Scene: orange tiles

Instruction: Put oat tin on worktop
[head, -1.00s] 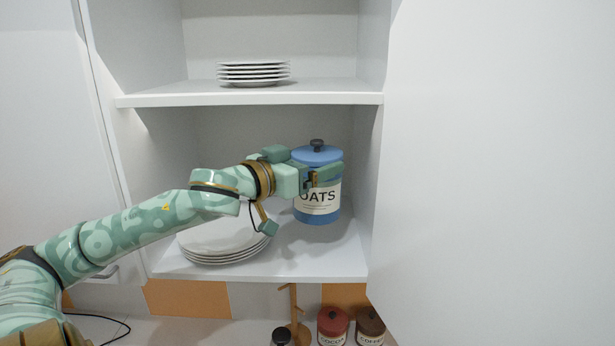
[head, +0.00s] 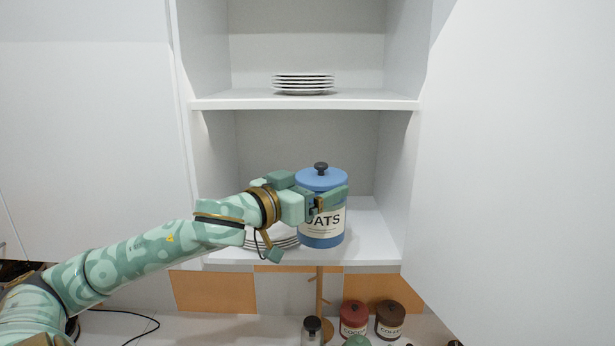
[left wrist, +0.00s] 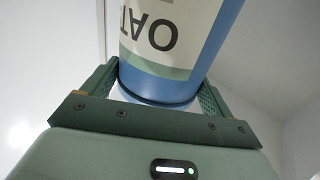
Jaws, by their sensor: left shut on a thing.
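The oat tin (head: 322,238) is a blue can with a light OATS label, a blue lid and a dark knob. My left gripper (head: 330,203) is shut around the tin's upper body from the left. In the left wrist view the tin (left wrist: 170,75) sits between the two fingers. The pale worktop (head: 230,325) lies below the cupboard, partly in view.
Stacked plates (head: 285,240) stand left of the tin, partly hidden by my arm. More plates (head: 303,85) are on the shelf above. A cocoa tin (head: 354,318), a coffee tin (head: 390,318), a dark-lidded jar (head: 312,330) and a wooden stand (head: 319,290) occupy the worktop. Its left part looks clearer.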

